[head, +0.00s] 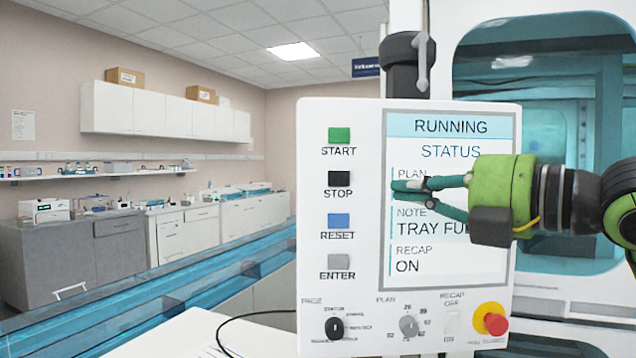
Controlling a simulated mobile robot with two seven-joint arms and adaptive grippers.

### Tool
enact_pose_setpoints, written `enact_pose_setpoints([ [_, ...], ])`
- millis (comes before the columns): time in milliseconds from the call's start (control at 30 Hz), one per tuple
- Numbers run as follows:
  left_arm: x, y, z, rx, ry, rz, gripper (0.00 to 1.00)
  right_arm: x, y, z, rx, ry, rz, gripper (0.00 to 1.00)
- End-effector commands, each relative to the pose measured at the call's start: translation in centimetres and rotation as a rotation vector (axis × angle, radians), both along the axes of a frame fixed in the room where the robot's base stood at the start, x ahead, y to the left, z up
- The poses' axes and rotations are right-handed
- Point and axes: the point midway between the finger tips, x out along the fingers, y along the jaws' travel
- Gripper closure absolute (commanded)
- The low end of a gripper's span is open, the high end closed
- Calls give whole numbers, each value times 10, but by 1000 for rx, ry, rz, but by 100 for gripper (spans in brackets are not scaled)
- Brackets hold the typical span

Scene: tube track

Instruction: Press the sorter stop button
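The black STOP button (339,179) is on the white control panel (312,290), in a column below the green START button (339,135) and above the blue RESET button (338,221). My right gripper (396,188) comes in from the right across the panel's screen (445,255). Its teal fingers are together and appear empty, pointing left. The tips are to the right of the STOP button, at about its height in the picture, with a visible gap between. How far they are from the panel surface is hard to tell. My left gripper is not in view.
A grey ENTER button (338,261) is below RESET. Knobs (334,328) and a red emergency stop (490,319) line the panel's bottom. The screen reads RUNNING and TRAY FU, partly covered by my gripper. A blue track (190,290) runs behind, left of the panel.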

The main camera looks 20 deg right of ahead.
Motion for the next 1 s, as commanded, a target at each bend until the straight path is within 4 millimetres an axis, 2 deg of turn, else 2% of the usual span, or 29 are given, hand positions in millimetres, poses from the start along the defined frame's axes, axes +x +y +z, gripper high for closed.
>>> enact_pose_setpoints([
  [133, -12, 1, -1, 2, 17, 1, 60, -1, 0, 1, 0, -3, -1, 100],
  [333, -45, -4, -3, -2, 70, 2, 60, 0, 0, 1, 1, -2, 0, 100],
  [467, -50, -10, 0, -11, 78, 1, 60, 5, 2, 1, 1, 0, 2, 100],
  [633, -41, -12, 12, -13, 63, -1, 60, 28, 12, 3, 2, 1, 5, 100],
  [800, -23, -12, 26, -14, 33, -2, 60, 62, 26, 4, 3, 1, 6, 100],
  [1000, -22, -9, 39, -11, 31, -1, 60, 100, 36, 3, 3, 2, 1, 100],
])
